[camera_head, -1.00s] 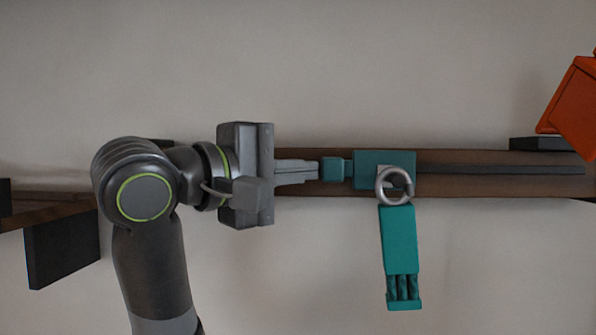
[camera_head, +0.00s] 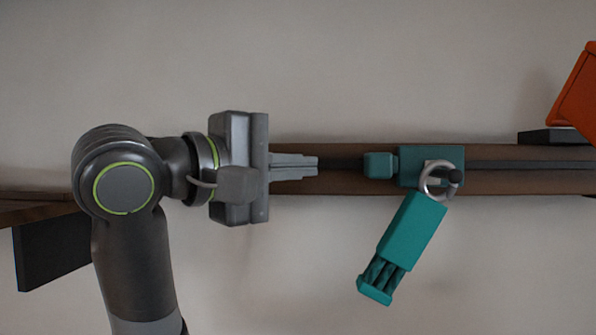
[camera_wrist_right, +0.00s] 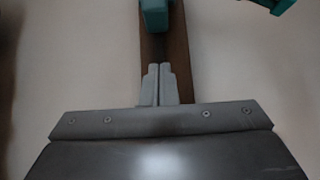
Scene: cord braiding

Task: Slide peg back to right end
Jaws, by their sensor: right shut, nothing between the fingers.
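The peg is a small dark stub (camera_head: 455,177) on a teal sliding block (camera_head: 415,160) with a teal knob (camera_head: 379,165) on its left. The block sits on a brown rail (camera_head: 340,185) with a dark slot, right of the picture's middle. A metal ring (camera_head: 427,187) hangs round the peg and carries a teal braided-cord piece (camera_head: 412,232), tilted down to the left. My right gripper (camera_head: 317,166) is shut and empty, pointing right along the rail, with a gap to the knob. The knob also shows in the right wrist view (camera_wrist_right: 154,15), ahead of the fingertips (camera_wrist_right: 159,67). My left gripper is out of view.
An orange object (camera_head: 580,100) is at the right edge, near a black block (camera_head: 552,137) behind the rail. A black panel (camera_head: 48,250) stands at the lower left. The rail right of the sliding block looks clear.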

